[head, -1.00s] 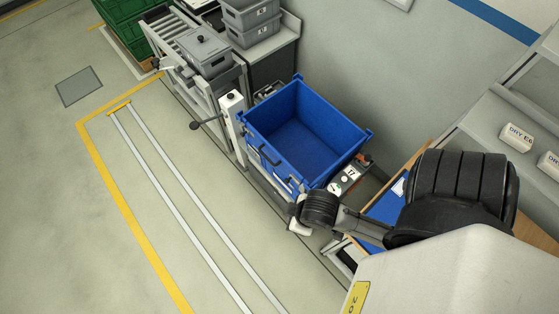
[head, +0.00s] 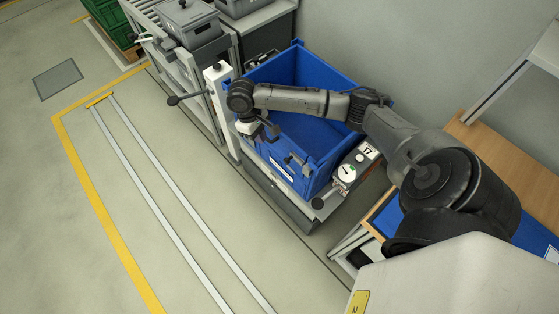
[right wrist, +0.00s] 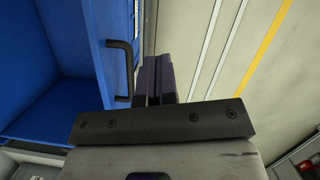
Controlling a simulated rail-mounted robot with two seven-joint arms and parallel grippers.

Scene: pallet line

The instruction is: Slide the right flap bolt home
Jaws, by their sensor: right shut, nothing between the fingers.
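The blue crate (head: 331,158) stands open-topped on the line's lift table, with a grey bolt (head: 297,164) at the right part of its front wall. My right gripper (head: 264,132) hangs at the crate's front wall, left of that bolt and apart from it. In the right wrist view its dark fingers (right wrist: 157,78) are shut and empty. They are beside a black bar handle (right wrist: 123,70) on the blue wall (right wrist: 111,100); I cannot tell whether they touch it. The bolt is not clearly visible in the wrist view. My left gripper is out of view.
A white post (head: 219,100) with a black lever (head: 183,99) stands left of the crate. A box with a gauge and a "17" label (head: 356,163) is at its right. Grey lidded crates (head: 189,22) sit behind. The floor in front is clear.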

